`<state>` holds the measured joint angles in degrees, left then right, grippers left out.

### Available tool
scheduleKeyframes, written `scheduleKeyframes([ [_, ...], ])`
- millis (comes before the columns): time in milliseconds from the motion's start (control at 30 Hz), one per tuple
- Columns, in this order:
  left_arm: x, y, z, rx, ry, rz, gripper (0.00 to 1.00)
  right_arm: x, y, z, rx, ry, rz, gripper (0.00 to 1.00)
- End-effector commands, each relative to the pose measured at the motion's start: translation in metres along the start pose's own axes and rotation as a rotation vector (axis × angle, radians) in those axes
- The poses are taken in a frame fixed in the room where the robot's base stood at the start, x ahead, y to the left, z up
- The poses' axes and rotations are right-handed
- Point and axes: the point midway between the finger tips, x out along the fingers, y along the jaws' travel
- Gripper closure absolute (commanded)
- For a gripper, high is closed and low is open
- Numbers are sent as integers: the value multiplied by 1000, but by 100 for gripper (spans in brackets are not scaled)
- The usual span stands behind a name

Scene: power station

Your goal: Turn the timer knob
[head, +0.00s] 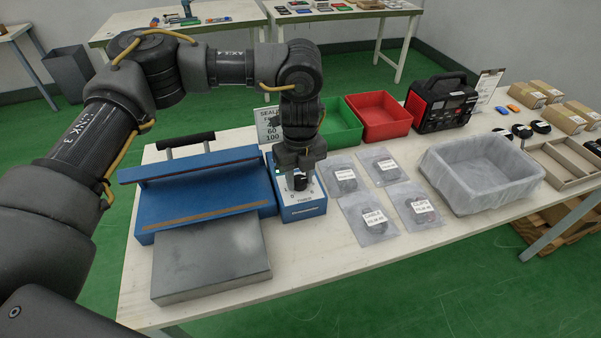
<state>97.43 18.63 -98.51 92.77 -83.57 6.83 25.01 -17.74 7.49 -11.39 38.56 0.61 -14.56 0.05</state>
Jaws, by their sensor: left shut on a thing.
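The blue timer box (303,211) stands on the white table, right beside the blue sealer. The black timer knob (299,181) is on its top face, partly hidden by my left gripper. My left gripper (297,172) comes down from above and is shut on the knob. The knob's pointer and dial marks are too small to read. My right gripper is not in view.
The blue sealer (200,190) with a grey metal plate (210,262) is at the left. Several labelled bags (367,217) lie right of the timer box. A lined grey bin (480,180), green bin (340,125), red bin (380,116) and black-red machine (441,103) stand farther right and behind.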

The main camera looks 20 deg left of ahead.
Motion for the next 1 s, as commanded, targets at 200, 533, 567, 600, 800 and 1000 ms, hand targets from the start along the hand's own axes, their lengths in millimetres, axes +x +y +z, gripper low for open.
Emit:
scheduleKeyframes([
  [200, -2, -1, 2, -43, -5, -5, 89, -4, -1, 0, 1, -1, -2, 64],
  [533, -2, -1, 2, -49, -6, -6, 89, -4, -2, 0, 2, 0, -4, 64],
  [567, -2, -1, 2, -49, -6, -6, 89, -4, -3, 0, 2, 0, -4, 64],
  [600, -2, -1, 2, -49, -6, -6, 89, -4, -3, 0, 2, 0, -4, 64],
  [800, -2, -1, 2, -47, -4, -4, 44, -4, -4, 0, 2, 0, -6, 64],
  [1000, -1, 0, 1, -46, -3, -2, 44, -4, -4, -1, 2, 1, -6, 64],
])
